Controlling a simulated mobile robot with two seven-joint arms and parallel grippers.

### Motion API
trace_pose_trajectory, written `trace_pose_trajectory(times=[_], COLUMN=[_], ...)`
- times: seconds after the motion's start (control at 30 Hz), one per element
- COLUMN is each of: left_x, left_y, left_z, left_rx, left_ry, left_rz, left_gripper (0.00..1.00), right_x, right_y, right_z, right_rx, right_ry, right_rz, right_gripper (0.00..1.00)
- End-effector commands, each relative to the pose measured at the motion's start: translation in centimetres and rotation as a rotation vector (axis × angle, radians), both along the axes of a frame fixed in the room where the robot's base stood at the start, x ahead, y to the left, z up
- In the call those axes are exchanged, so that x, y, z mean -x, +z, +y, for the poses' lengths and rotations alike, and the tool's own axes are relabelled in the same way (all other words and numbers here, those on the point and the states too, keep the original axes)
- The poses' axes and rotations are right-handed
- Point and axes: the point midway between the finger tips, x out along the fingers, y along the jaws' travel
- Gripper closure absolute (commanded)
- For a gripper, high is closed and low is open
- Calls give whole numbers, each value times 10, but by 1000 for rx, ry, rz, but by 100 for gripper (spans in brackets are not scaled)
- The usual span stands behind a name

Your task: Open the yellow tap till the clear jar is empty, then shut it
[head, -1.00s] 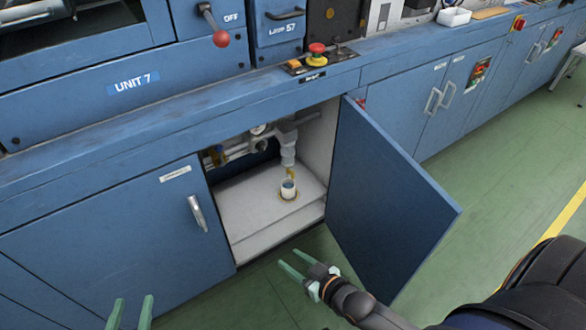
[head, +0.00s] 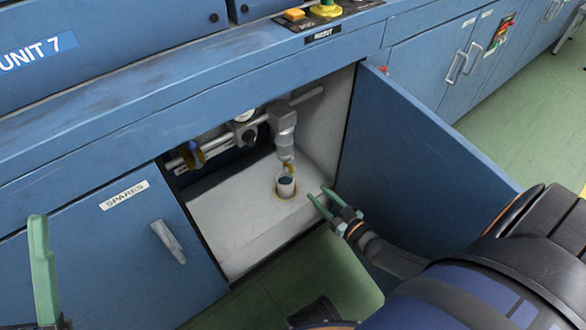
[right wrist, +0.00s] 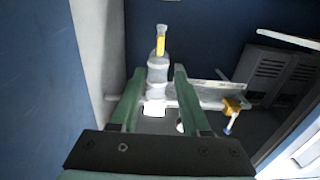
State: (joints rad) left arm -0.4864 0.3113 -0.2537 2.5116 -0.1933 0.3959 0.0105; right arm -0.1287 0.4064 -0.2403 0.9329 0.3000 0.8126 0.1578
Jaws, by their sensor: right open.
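The clear jar (head: 285,125) hangs from a pipe inside the open cabinet and looks greyish; its liquid level cannot be made out. The yellow tap (head: 288,166) is at its lower end. A white cup (head: 286,187), dark inside, stands on the cabinet floor under the tap. My right gripper (head: 323,203) is open and empty at the cabinet opening, right of the cup. In the right wrist view the jar (right wrist: 158,76) and tap (right wrist: 160,47) show beyond and between the open fingers (right wrist: 160,98), not touched. One finger of my left gripper (head: 43,270) shows at lower left.
The open blue door (head: 420,150) stands close to the right arm. A closed door labelled SPARES (head: 110,250) is at left. A pipe with a gauge (head: 244,114) and a second yellow fitting (head: 192,156) run left of the jar. The cabinet floor (head: 228,212) is clear around the cup.

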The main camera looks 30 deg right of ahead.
Motion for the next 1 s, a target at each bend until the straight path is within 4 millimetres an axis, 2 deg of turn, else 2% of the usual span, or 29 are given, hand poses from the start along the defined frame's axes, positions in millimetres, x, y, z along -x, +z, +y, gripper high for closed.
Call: trace_pose_trajectory(times=[0.3, 0.5, 0.7, 1.0], left_x=[-2, -3, -3, -3], left_y=[-29, -44, -49, -49], left_z=[-3, -5, -6, -6], left_rx=[-19, -31, -39, -39], left_ry=[9, 14, 18, 17], left_rz=[11, 15, 15, 17], left_gripper=[50, 50, 50, 50], right_x=[-65, -98, -112, -114], right_y=[-2, -2, 0, 1], right_z=[5, 8, 9, 9], right_rx=[1, 1, 0, 0], right_ry=[1, 0, 0, 0], right_rz=[-5, -3, -1, 0], right_gripper=[54, 54, 54, 54])
